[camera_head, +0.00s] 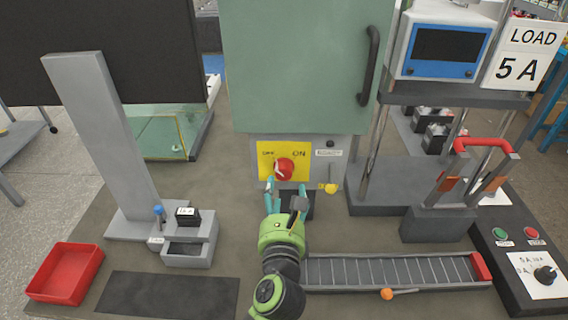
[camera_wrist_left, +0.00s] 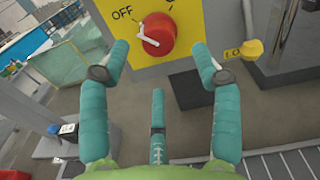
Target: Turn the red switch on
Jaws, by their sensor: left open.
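The red switch (camera_head: 285,168) is a round red knob with a white pointer, on a yellow plate (camera_head: 298,150) marked OFF at left and ON at right. The plate is on the front of a grey box under a green cabinet. In the left wrist view the red switch (camera_wrist_left: 158,34) shows near the top centre, with OFF to its upper left; I cannot tell exactly where the pointer aims. My left gripper (camera_head: 287,189) is open and empty, just in front of and below the knob. Its teal fingers (camera_wrist_left: 160,52) are spread either side of it, apart from it. My right gripper is not in view.
The green cabinet (camera_head: 300,60) stands above. A grey roller track (camera_head: 385,270) lies in front at right. A red tray (camera_head: 65,273) and grey post (camera_head: 100,130) are at left. A control panel (camera_head: 520,250) is at far right.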

